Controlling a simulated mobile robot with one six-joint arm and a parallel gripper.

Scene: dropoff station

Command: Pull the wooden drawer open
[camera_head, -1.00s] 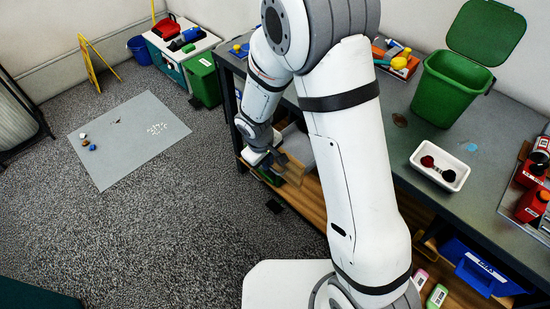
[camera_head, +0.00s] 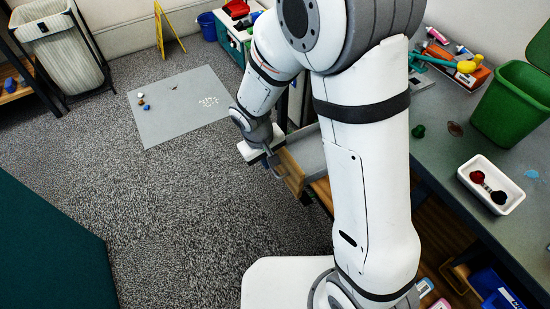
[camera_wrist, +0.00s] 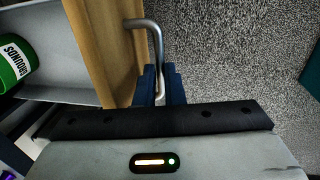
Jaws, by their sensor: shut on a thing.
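The drawer has a wooden front (camera_head: 291,174) and a grey inside, and it stands out from under the workbench. In the wrist view its wooden front (camera_wrist: 108,50) runs upright, with a bent metal bar handle (camera_wrist: 148,24) on it. My gripper (camera_head: 270,158) is at the drawer front, low beside the bench. In the wrist view its blue fingers (camera_wrist: 160,84) are shut around the handle's lower part. My arm hides part of the drawer and bench in the head view.
The grey workbench (camera_head: 445,150) carries a white tray (camera_head: 510,186) and a green bin (camera_head: 508,105). A dark green block (camera_head: 50,250) stands at the lower left. The carpet (camera_head: 190,200) in front of the drawer is clear.

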